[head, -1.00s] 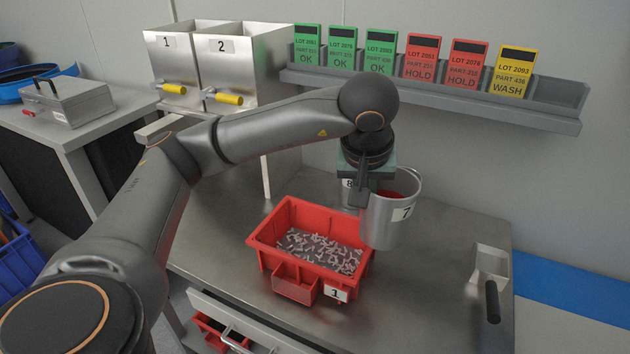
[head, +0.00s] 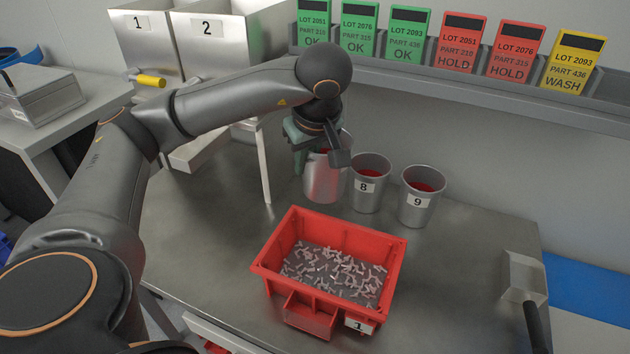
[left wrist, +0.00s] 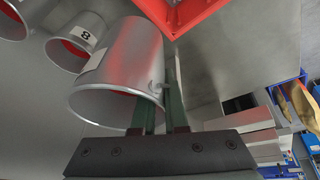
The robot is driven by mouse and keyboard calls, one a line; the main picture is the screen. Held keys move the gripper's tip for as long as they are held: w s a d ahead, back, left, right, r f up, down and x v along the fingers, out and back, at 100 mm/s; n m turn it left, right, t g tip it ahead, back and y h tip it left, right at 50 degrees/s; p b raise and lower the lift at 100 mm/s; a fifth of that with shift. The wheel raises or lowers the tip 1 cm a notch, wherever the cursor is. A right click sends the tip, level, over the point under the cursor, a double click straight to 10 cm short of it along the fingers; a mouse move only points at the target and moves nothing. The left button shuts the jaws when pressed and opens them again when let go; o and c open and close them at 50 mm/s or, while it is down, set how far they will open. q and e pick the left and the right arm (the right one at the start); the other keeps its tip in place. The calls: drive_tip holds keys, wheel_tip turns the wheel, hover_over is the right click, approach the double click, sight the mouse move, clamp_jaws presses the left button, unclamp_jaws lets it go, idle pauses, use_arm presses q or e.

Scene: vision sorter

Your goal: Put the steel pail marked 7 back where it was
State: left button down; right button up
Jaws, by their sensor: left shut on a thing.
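My left gripper (head: 318,143) is shut on the rim of a steel pail (head: 323,180), which is upright at the left end of a row of pails. Its number is turned from the head camera now; the earlier frame shows a 7 on it. In the left wrist view the fingers (left wrist: 162,112) pinch the wall of this pail (left wrist: 128,58). I cannot tell whether its base touches the table. The pail marked 8 (head: 368,188) stands close to its right, with the pail marked 9 (head: 418,208) beyond. My right gripper is not in view.
A red bin marked 1 (head: 270,262) holding small pale parts sits in front of the pails. A scoop (head: 524,280) lies at the right. Steel hoppers 1 and 2 (head: 205,50) stand behind left. A card rack (head: 440,82) runs along the wall.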

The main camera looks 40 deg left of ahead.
use_arm(q)
drive_tip(key=shift+w+a+f, duration=0.1)
drive_tip(key=shift+w+a, duration=0.2)
drive_tip(key=shift+a, duration=0.1)
drive_tip(key=shift+w+a+f, duration=1.5)
drive_tip(key=shift+w+f, duration=0.2)
drive_tip(key=shift+f, duration=0.4)
drive_tip(key=shift+w+a+f, duration=1.45)
drive_tip(key=shift+w+f, duration=0.25)
drive_tip(key=shift+f, duration=0.4)
drive_tip(key=shift+w+a+f, duration=1.5)
drive_tip(key=shift+w+f, duration=0.2)
drive_tip(key=shift+f, duration=0.4)
drive_tip(key=shift+f+b, duration=0.2)
drive_tip(key=shift+b, duration=0.1)
drive_tip(key=c, duration=0.9)
unclamp_jaws()
drive_tip(key=shift+c, duration=0.2)
